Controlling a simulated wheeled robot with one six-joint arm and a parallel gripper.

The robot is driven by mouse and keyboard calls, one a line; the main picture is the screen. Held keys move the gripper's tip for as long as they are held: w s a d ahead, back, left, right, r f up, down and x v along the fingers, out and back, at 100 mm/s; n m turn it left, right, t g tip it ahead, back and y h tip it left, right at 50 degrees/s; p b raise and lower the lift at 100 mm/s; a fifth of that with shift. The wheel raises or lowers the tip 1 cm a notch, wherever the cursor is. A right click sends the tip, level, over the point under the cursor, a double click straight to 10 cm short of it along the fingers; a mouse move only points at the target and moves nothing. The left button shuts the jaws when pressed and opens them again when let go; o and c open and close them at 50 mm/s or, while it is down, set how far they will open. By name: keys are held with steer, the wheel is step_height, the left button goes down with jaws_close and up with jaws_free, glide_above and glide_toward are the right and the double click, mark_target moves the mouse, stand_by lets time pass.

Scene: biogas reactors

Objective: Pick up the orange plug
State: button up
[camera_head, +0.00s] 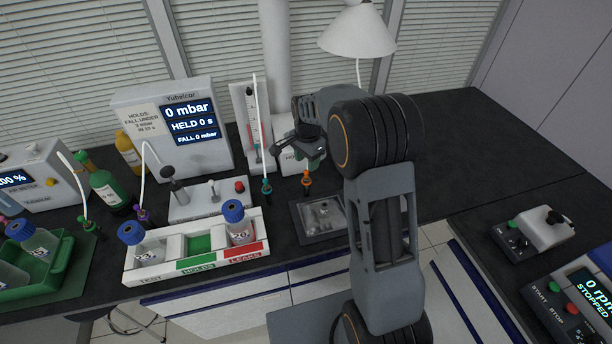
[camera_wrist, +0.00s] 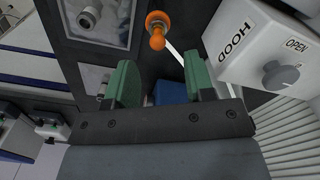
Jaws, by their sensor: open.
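The orange plug (camera_head: 306,180) stands on the black bench, just behind the metal tray. In the wrist view the orange plug (camera_wrist: 157,22) shows beyond the fingertips, near the top edge and roughly centred between the fingers. A pale thin line runs from beside it. My gripper (camera_wrist: 160,72) has two green fingers spread apart with nothing between them. In the head view my gripper (camera_head: 312,155) hangs above and behind the plug, apart from it, partly hidden by my arm.
A white HOOD box (camera_wrist: 252,45) with a grey knob is close to the right finger. The metal tray (camera_head: 302,232) lies in front of the plug. A teal plug (camera_head: 266,187) stands to its left. A bottle rack (camera_head: 165,273) is further left. The bench at back right is clear.

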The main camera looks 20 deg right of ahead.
mark_target(306, 174)
steer(key=shift+s+a+f+p, duration=0.1)
steer(key=shift+f+p, duration=0.35)
steer(key=shift+f, duration=0.95)
steer(key=shift+s+a+f+p, duration=0.1)
steer(key=shift+f+p, duration=0.3)
steer(key=shift+f, duration=1)
jaws_close()
